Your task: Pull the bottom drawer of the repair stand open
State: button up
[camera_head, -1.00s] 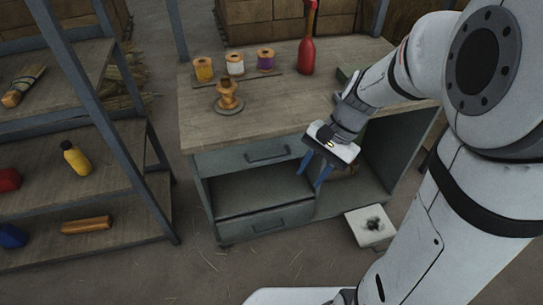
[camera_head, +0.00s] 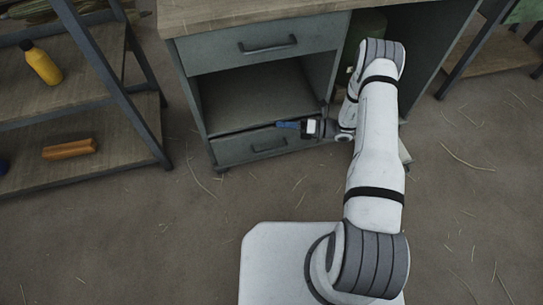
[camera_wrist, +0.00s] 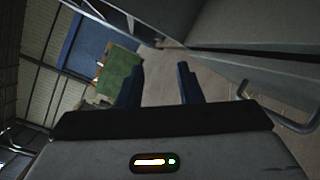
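The repair stand (camera_head: 193,95) is a grey-green cabinet with a wooden top. Its bottom drawer (camera_head: 232,152) looks shut, below an open compartment. The dark bar handle (camera_head: 268,147) of that drawer is on its front. My gripper (camera_head: 287,125) is in front of the stand, just above and to the right of that handle, with its blue fingers pointing left. In the wrist view my gripper (camera_wrist: 158,85) shows its two fingers apart with nothing between them. A bar handle (camera_wrist: 285,122) on a grey panel lies right of the fingers, outside them.
The top drawer (camera_head: 220,52) with its own handle is shut. At left a metal shelf rack (camera_head: 110,75) holds a yellow bottle (camera_head: 42,65) and an orange block (camera_head: 69,149). The floor in front of the stand is clear apart from straw.

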aim_at(272, 150)
notch_tip(272, 150, down, 20)
jog(key=s+d+m+t+b, duration=0.2)
jog(key=m+t+b, duration=0.4)
jog(key=m, duration=0.4)
jog(key=shift+t+h, duration=0.3)
jog(key=shift+t, duration=0.4)
jog(key=x, duration=0.7)
jog(key=shift+w+a+f+b, duration=0.2)
jog(key=shift+w+f+b, duration=0.05)
jog(key=shift+b, duration=0.05)
jog(key=shift+c, duration=0.5)
grip_shut()
